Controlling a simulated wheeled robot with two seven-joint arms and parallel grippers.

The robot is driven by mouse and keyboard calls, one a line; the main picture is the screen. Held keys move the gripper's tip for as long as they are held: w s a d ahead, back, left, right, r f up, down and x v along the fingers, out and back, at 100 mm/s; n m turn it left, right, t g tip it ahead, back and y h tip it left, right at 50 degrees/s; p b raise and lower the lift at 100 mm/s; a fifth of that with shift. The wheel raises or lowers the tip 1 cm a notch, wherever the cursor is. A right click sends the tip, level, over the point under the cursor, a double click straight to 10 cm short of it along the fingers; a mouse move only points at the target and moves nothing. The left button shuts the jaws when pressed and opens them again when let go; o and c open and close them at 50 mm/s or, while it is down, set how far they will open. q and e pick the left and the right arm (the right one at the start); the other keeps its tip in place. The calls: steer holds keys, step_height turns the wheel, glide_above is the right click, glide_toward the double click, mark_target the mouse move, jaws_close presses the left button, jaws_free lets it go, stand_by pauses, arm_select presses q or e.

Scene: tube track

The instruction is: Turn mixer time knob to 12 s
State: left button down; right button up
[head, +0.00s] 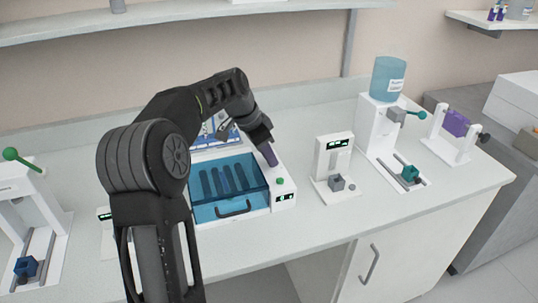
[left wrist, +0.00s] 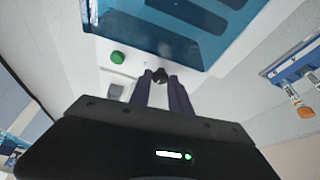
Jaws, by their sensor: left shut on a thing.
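The mixer (head: 283,204) is a white box with a clear blue lid (head: 213,207), seen in the middle of the head view. Its right panel has a green button (head: 280,181) and a small display (head: 285,197). My left gripper (head: 270,157) points down onto the far part of this panel. In the left wrist view its two purple fingers are shut around a small dark knob (left wrist: 160,74), with the green button (left wrist: 118,57) beside it. In the head view the fingers hide the knob. The display's digits are too small to read. My right gripper is not in view.
Right of the mixer stands a small white device (head: 333,157) with a grey block. Further right are a dispenser with a blue bottle (head: 388,78) and a stand with a purple block (head: 456,123). A green-handled device (head: 22,200) stands at left. The front right counter is clear.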

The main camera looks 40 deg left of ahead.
arm_select(q)
steer(key=shift+a+m+g+h+p, duration=0.15)
steer(key=shift+m+g+h+p, duration=0.2)
steer(key=shift+m, duration=1.05)
steer(key=c, duration=1.2)
jaws_free()
steer(key=shift+r, duration=0.1)
steer(key=v, duration=0.7)
steer(key=shift+a+r, duration=0.2)
steer(key=shift+r, duration=0.05)
